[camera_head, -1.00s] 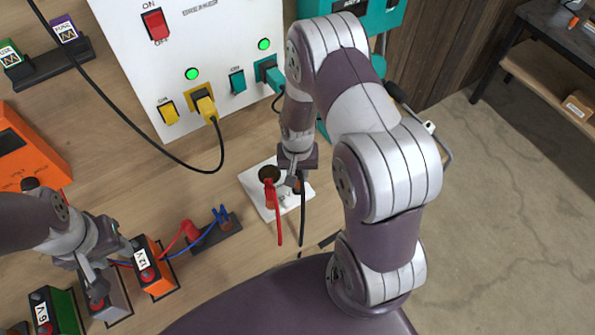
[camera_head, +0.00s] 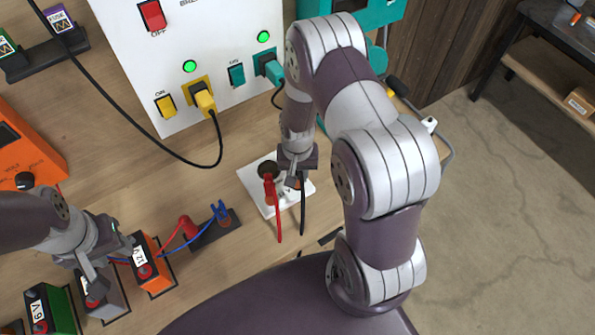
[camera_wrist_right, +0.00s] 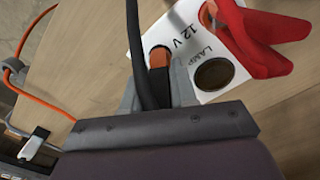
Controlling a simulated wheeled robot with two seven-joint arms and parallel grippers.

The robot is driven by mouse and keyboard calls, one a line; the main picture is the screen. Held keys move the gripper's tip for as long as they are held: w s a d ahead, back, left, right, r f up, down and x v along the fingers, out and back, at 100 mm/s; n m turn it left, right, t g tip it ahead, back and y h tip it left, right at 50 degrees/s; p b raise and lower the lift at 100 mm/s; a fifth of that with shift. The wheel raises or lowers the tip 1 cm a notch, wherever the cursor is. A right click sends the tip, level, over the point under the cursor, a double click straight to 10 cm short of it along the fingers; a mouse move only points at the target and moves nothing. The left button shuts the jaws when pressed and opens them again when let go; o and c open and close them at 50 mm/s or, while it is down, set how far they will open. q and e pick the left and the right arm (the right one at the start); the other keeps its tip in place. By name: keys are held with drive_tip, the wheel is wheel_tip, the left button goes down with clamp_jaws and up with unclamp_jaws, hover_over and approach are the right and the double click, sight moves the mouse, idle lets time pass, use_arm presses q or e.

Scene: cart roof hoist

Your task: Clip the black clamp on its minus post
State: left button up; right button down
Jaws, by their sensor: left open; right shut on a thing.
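My right gripper (camera_head: 298,176) is shut on the black clamp over the white 12 V lamp plate (camera_head: 252,186). In the right wrist view, the black clamp (camera_wrist_right: 160,88) sits between the right fingers, its tip at an orange-copper spot beside the "12 V" label. Whether it grips the minus post there cannot be told. The red clamp (camera_head: 270,188) stands on the plate beside it; its red handles (camera_wrist_right: 265,40) show at the wrist view's upper right. My left gripper (camera_head: 108,264) is open at the grey block (camera_head: 104,302), beside the orange 12 V battery (camera_head: 155,278).
The dark round lamp (camera_wrist_right: 215,73) is close to the right fingers. A dark holder (camera_head: 215,230) with red and blue leads lies left of the plate. The breaker panel (camera_head: 200,50) stands behind.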

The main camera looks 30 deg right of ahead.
drive_tip(key=shift+f, duration=0.4)
drive_tip(key=c, duration=0.8)
unclamp_jaws()
wheel_tip(320, 180, up, 13)
drive_tip(key=b, duration=0.2)
drive_tip(key=shift+f+b, duration=0.15)
drive_tip(key=shift+b, duration=0.15)
